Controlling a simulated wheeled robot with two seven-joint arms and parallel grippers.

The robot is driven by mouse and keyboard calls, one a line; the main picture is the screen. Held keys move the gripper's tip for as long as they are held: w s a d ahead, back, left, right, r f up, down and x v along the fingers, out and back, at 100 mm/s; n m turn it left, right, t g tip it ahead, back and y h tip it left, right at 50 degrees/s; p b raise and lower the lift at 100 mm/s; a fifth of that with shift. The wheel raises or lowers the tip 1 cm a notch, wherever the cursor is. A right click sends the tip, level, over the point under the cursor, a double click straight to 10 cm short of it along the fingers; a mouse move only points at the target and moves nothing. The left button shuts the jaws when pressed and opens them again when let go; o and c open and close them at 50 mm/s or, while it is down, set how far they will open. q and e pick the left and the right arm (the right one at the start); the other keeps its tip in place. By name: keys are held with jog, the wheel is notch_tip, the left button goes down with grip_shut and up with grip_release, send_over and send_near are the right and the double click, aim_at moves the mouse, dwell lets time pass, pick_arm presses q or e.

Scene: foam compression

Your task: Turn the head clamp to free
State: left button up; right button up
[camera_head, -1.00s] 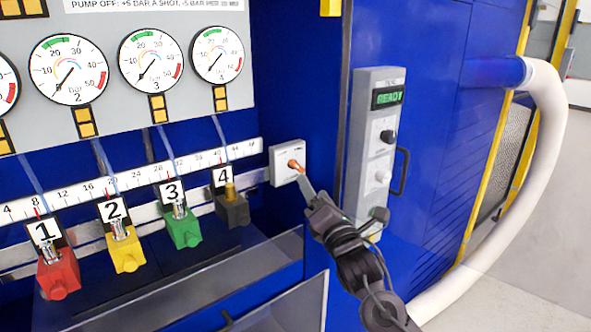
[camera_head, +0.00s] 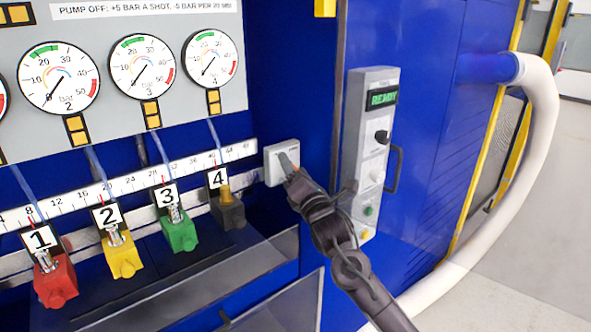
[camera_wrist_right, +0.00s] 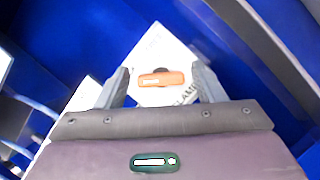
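The head clamp is a small white plate (camera_head: 270,176) at the right end of the scale rail, partly hidden behind my right gripper (camera_head: 289,163). Its orange knob (camera_wrist_right: 162,79) shows in the right wrist view, lying roughly crosswise between my fingers on the white plate (camera_wrist_right: 150,50). The plate's printed lettering is only partly legible there. My right gripper is open, with one finger on each side of the knob and a visible gap at both sides. In the head view the gripper covers the knob. My left gripper is not in view.
Right of the clamp stands a grey control panel (camera_head: 371,155) with a lit "READY" display and a handle (camera_head: 394,170). Left along the rail sit numbered red (camera_head: 55,283), yellow (camera_head: 123,258), green (camera_head: 179,233) and dark (camera_head: 229,214) blocks. Gauges hang above.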

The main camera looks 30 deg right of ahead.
jog(key=c, duration=0.8)
jog(key=m+g+p, duration=0.1)
jog(key=m+p, duration=0.3)
jog(key=p, duration=0.1)
jog(key=m+g+p, duration=0.2)
jog(key=m+p, duration=0.3)
jog(key=m+g+p, duration=0.2)
jog(key=m+p, duration=0.3)
jog(key=p, duration=0.1)
jog(key=shift+r, duration=0.35)
jog(key=m+g+y+p, duration=0.1)
jog(key=m+p, duration=0.1)
jog(key=shift+f+p, duration=0.15)
jog(key=shift+p, duration=0.2)
jog(key=shift+f+m+p, duration=0.15)
jog(key=shift+m+p, duration=0.3)
jog(key=shift+m, duration=0.15)
jog(key=o, duration=1)
